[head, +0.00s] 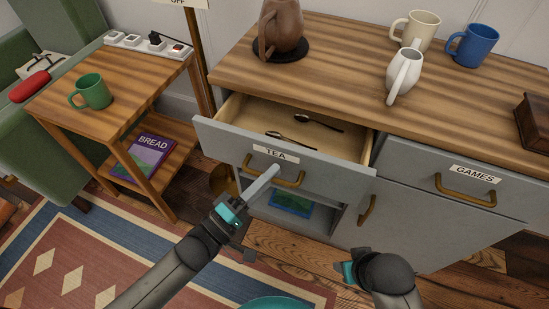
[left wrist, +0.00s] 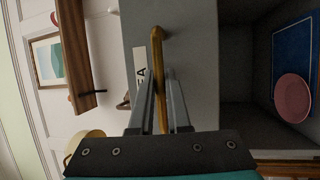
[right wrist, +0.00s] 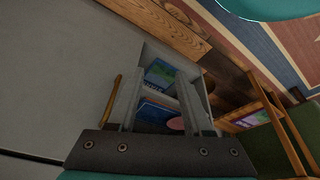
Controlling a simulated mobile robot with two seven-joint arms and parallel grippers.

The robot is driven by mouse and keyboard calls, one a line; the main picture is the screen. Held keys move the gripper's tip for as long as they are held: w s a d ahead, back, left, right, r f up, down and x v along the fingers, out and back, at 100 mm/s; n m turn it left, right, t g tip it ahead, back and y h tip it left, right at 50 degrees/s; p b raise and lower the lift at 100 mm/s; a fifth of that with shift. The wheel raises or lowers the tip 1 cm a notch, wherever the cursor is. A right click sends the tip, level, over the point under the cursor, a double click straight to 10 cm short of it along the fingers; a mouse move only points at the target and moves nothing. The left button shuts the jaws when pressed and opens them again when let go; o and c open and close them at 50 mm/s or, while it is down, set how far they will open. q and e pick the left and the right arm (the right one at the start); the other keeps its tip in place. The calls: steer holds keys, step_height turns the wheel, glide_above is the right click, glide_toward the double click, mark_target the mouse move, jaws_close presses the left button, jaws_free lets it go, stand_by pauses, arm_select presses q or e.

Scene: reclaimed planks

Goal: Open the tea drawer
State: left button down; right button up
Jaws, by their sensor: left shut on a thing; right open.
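The tea drawer (head: 225,136), grey-fronted with a TEA label (head: 276,154), is pulled out from the cabinet, and two spoons (head: 318,122) (head: 289,142) lie inside. My left gripper (head: 268,176) is shut on the drawer's brass handle (head: 290,184). In the left wrist view, the fingers (left wrist: 160,105) stand on either side of the handle (left wrist: 156,62). My right gripper (head: 347,268) is open, low in front of the cabinet and apart from it. In the right wrist view, nothing is between its fingers (right wrist: 155,95).
A games drawer (head: 463,190) is shut at the right. A brown jug (head: 282,28), a white jug (head: 403,75), and cream (head: 415,32) and blue (head: 472,45) mugs stand on top. A side table (head: 125,95) with a green mug (head: 92,91) stands left.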

arm_select(q)
steer(key=s+a+p, duration=0.3)
steer(key=s+p, duration=0.1)
steer(key=s, duration=0.7)
steer(key=shift+a, duration=0.3)
arm_select(e)
steer(key=s+d+f+g, duration=0.1)
steer(key=s+f, duration=0.3)
steer(key=f, duration=0.4)
steer(key=shift+f, duration=0.15)
steer(key=shift+d, duration=0.1)
arm_select(q)
steer(key=c, duration=0.9)
jaws_free()
